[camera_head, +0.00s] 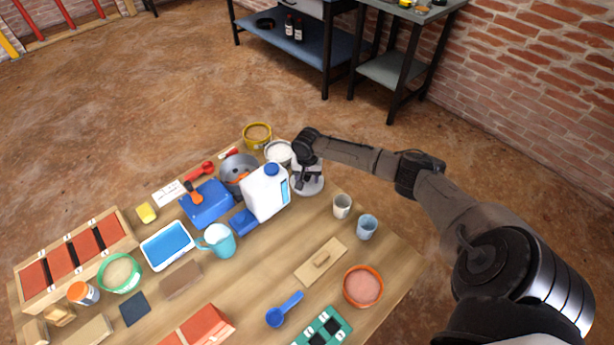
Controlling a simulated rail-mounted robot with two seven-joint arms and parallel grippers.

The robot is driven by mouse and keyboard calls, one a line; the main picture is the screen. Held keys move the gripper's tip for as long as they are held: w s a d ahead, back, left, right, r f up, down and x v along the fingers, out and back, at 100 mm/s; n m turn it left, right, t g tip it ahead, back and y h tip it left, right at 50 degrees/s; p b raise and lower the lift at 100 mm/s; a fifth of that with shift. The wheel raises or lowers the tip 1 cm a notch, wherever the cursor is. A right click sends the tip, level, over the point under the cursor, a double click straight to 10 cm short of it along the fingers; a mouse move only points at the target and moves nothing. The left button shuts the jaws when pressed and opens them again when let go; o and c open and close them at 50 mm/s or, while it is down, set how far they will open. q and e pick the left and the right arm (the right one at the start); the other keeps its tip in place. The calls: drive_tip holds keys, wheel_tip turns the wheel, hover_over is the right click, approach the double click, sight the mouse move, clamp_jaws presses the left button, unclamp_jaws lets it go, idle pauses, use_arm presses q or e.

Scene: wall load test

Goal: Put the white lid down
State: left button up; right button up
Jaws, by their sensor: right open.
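My right gripper (309,180) comes down from above at the far right corner of the table, just right of the white jug. It is open. A round whitish thing (313,189), which looks like the white lid, lies directly below and around its fingertips. The gripper partly covers it, and I cannot tell whether the fingers touch it. A white round tub (278,152) stands just behind and to the left of the gripper. My left gripper is not in view.
The white jug (266,194) with a blue cap stands close left of the gripper. A grey bowl (238,168) and a yellow tin (257,135) are farther left. Two cups (342,205) (367,227) stand nearer at the right edge. The wooden table (285,245) has a bare patch in front of the jug.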

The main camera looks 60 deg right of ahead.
drive_tip(key=shift+r, duration=0.35)
wheel_tip(320, 180, up, 12)
drive_tip(key=p, duration=0.5)
drive_tip(key=shift+f, duration=0.2)
